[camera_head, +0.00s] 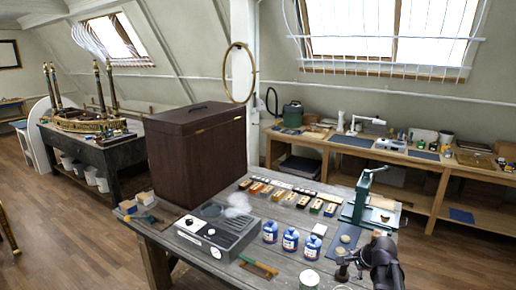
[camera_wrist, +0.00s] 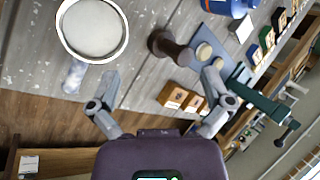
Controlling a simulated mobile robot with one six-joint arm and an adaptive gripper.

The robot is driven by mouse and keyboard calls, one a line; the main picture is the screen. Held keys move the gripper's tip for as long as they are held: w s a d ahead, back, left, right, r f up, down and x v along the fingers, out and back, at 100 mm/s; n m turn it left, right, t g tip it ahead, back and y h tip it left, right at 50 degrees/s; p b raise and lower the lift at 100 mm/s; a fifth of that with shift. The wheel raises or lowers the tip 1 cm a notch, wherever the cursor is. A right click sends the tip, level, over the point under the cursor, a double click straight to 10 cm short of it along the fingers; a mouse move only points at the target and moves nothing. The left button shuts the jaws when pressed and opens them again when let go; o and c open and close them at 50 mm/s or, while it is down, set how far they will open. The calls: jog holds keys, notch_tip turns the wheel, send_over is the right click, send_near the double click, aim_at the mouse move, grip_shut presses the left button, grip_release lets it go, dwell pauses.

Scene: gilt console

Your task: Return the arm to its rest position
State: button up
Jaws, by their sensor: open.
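My gripper (camera_head: 372,262) is at the lower right of the head view, above the near right part of the grey wooden table (camera_head: 262,215). In the wrist view my gripper (camera_wrist: 160,88) has its two fingers spread wide with nothing between them. A dark turned wooden piece (camera_wrist: 170,48) stands just beyond the fingertips, apart from them. A round tin with a pale top (camera_wrist: 93,30) is beyond the left finger. The rest of my arm is mostly out of the head view.
Blue jars (camera_head: 290,239) stand left of my gripper. A green press (camera_head: 370,197) stands behind it, near a row of small boxes.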

jog(key=s+a+f+n+g+b, duration=0.1)
jog(key=s+a+f+n+b, duration=0.1)
jog(key=a+f, duration=0.1)
jog(key=s+a+f+n+g+b, duration=0.1)
jog(key=s+a+f+n+b, duration=0.1)
jog(key=a+f+n, duration=0.1)
jog(key=s+a+f+n+g+b, duration=0.1)
jog(key=s+a+f+n+b, duration=0.1)
jog(key=s+a+f, duration=0.1)
jog(key=shift+f+n+h+b, duration=0.4)
jog(key=shift+f, duration=0.2)
jog(key=s+a+f+n+g+h+b, duration=0.2)
jog(key=s+a+f+n+b, duration=0.3)
jog(key=s+f+n+b, duration=0.1)
jog(key=shift+s+a+f+n+g+b, duration=0.4)
jog(key=shift+s+f+n, duration=0.45)
jog(key=shift+s, duration=0.25)
jog(key=shift+r, duration=0.1)
